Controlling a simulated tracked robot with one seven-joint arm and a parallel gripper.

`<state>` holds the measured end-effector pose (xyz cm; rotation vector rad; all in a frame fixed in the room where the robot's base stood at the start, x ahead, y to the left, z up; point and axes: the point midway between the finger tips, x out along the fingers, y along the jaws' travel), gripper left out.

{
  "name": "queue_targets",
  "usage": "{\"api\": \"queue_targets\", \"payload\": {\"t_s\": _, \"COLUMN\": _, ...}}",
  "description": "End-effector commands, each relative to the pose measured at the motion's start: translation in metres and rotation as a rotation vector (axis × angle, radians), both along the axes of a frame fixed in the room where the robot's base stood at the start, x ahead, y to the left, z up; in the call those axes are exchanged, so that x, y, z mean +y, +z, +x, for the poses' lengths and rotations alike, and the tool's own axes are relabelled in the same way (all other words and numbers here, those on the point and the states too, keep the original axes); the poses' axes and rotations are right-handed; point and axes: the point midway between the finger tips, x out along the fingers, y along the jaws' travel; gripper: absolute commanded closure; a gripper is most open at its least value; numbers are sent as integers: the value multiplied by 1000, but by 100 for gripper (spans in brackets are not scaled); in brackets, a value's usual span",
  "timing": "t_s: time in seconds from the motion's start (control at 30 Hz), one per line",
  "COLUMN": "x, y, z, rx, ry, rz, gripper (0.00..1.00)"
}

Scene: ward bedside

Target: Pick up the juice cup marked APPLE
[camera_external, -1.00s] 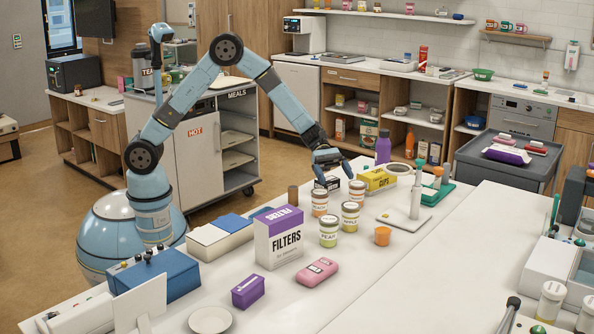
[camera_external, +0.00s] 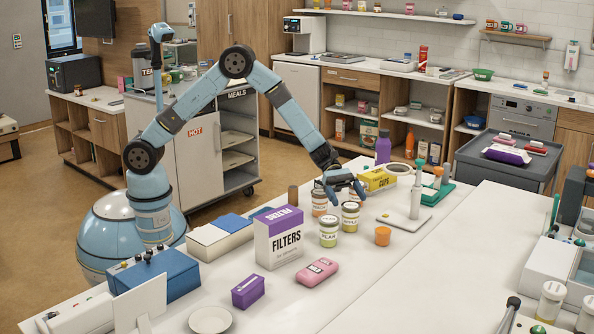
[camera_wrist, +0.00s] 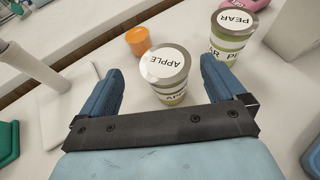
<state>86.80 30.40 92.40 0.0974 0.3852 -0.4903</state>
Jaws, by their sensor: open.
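The juice cup marked APPLE (camera_external: 351,217) stands upright on the white table, with a yellow-green label and a pale lid. In the wrist view the APPLE cup (camera_wrist: 167,68) is between the two blue fingers of my open gripper (camera_wrist: 158,68), with its lid lettering readable. In the external view my gripper (camera_external: 346,194) hangs just above and behind this cup. I cannot tell whether a finger touches it. A PEAR cup (camera_external: 329,232) stands in front to the left; the wrist view also shows it (camera_wrist: 231,36) just outside the right finger.
A PEACH cup (camera_external: 319,203) stands close behind on the left. An orange cup (camera_external: 382,236) is to the right. A FILTERS box (camera_external: 279,238), a white stand (camera_external: 415,200) and a yellow CUPS box (camera_external: 378,180) are nearby.

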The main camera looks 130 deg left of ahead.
Motion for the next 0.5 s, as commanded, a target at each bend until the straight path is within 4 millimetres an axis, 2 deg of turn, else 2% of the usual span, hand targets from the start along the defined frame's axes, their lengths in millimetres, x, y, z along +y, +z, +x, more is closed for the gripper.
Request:
{"api": "queue_targets", "payload": {"t_s": 0.3, "x": -22, "y": -20, "z": 29, "rx": 0, "ry": -2, "rz": -1, "gripper": 3}}
{"api": "queue_targets", "payload": {"t_s": 0.5, "x": -23, "y": -21, "z": 31, "rx": 0, "ry": -1, "rz": 0, "gripper": 3}}
